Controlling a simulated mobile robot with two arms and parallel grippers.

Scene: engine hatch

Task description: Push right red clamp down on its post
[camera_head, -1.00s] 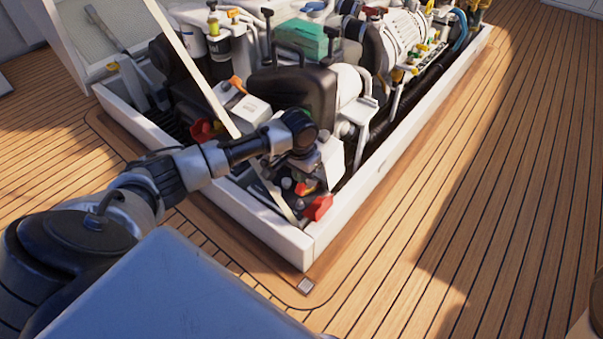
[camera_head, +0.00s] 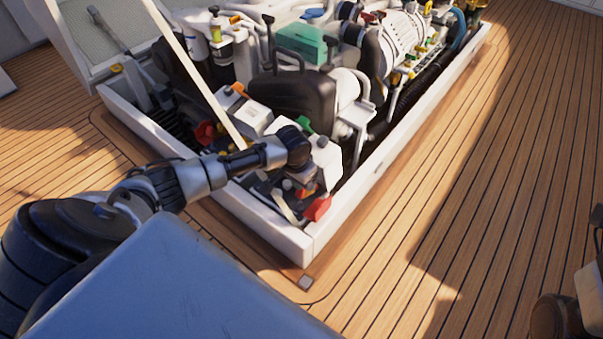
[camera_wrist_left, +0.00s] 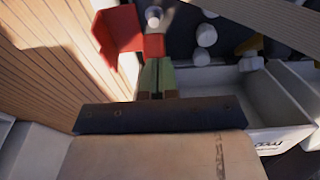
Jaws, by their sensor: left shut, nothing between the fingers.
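The right red clamp (camera_head: 318,208) is at the near corner of the engine hatch. In the left wrist view the red clamp (camera_wrist_left: 120,36) has a wide red flap on the left and a smaller red part beside a pale round post top (camera_wrist_left: 153,16). My left gripper (camera_wrist_left: 157,75) is shut and empty, its greenish fingers pointing at the smaller red part. The tips appear to touch or nearly touch it; I cannot tell which. In the head view my left wrist hangs over the clamp and hides part of it.
Another red clamp (camera_head: 205,132) sits farther left in the hatch. A white box (camera_head: 325,158) with a green part (camera_head: 304,124) stands just behind my wrist. A pale slanted bar (camera_head: 200,75) crosses the hatch. The white hatch rim (camera_head: 290,238) surrounds it; the wooden deck (camera_head: 400,270) is clear.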

